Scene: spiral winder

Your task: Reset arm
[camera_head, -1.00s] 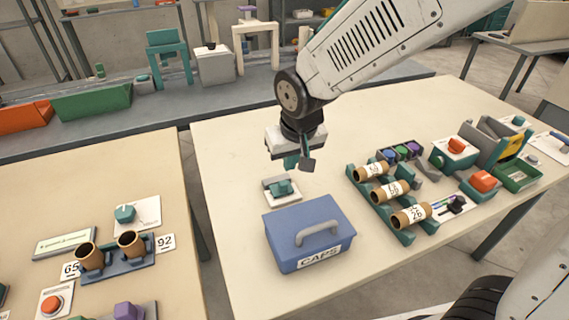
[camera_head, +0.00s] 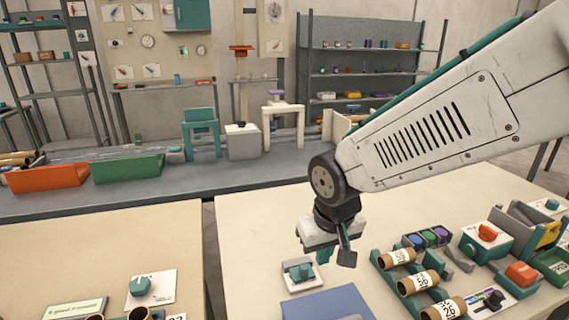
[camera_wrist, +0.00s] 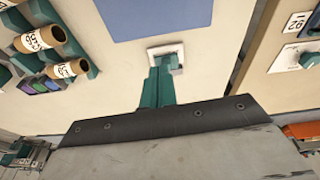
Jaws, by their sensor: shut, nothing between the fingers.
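My gripper (camera_head: 334,254) hangs pointing down at the end of my arm, above the right-hand table (camera_head: 240,235). In the wrist view its teal fingers (camera_wrist: 158,88) are together with nothing between them. A small teal knob or lever on a white plate (camera_head: 301,273) lies just below and left of the gripper in the head view. In the wrist view the plate (camera_wrist: 165,50) shows just beyond the fingertips, partly covered by them. I cannot tell whether the fingers touch it.
To the right are a teal rack (camera_head: 397,285) with several labelled tubes, small coloured cups and switch boxes. A left table (camera_head: 100,245) holds a teal dial (camera_head: 139,286). A grey bench with bins stands behind.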

